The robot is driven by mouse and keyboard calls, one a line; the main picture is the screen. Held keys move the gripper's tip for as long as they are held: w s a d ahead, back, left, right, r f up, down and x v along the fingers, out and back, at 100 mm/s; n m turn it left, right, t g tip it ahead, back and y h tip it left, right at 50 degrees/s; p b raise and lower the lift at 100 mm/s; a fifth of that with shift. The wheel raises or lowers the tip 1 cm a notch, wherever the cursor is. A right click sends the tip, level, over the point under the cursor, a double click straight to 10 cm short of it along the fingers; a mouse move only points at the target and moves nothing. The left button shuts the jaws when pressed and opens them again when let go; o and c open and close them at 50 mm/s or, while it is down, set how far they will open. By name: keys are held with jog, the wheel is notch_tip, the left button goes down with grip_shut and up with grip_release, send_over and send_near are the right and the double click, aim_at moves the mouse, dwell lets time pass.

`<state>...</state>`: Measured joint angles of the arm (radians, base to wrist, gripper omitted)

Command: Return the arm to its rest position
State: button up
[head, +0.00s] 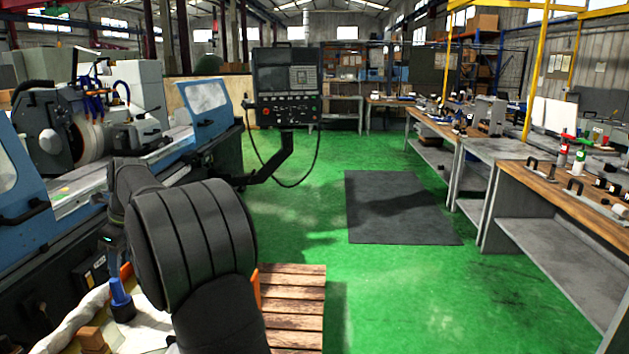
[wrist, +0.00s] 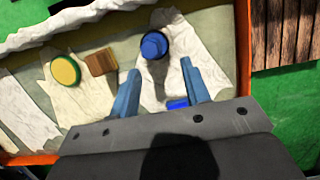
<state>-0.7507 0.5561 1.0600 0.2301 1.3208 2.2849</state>
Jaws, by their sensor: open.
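In the wrist view my gripper (wrist: 160,68) has its two blue fingers spread well apart, with nothing held between them. A round blue part (wrist: 154,45) lies on white paper just beyond the fingertips. A blue piece (wrist: 178,103) shows lower down between the fingers, partly hidden by the gripper body. In the head view my dark arm fills the lower left, and the gripper is mostly hidden behind it. The orange-rimmed crate (wrist: 37,157) lies below the gripper.
The crate also holds a yellow-green disc (wrist: 66,70) and a brown block (wrist: 100,62). A wooden pallet (head: 293,300) is beside it. The blue grinder (head: 25,200) stands left, its control panel (head: 287,85) ahead. Benches (head: 560,200) line the right. Green floor between is open, with a dark mat (head: 390,200).

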jog(key=w+d+r, duration=0.2)
jog(key=d+r, duration=0.3)
jog(key=d, duration=0.2)
jog(key=w+d+f+n, duration=0.1)
jog(key=w+d+f, duration=0.2)
jog(key=w+d, duration=0.35)
jog(key=w+d+f+n+g, duration=0.1)
jog(key=w+d+f, duration=0.2)
jog(key=w+d, duration=0.3)
jog(key=w+d+f+n, duration=0.1)
jog(key=w+d+f, duration=0.35)
jog(key=d, duration=0.35)
jog(key=s+d+f+n+g, duration=0.1)
jog(key=d+f+n, duration=0.3)
jog(key=f, duration=0.5)
jog(key=s+d+f+n+g+h, duration=0.1)
jog(key=s+d+f+n, duration=0.2)
jog(key=d+f, duration=0.5)
jog(key=shift+d+f+n, duration=0.25)
jog(key=shift+f+n, duration=0.1)
jog(key=shift+n, duration=0.45)
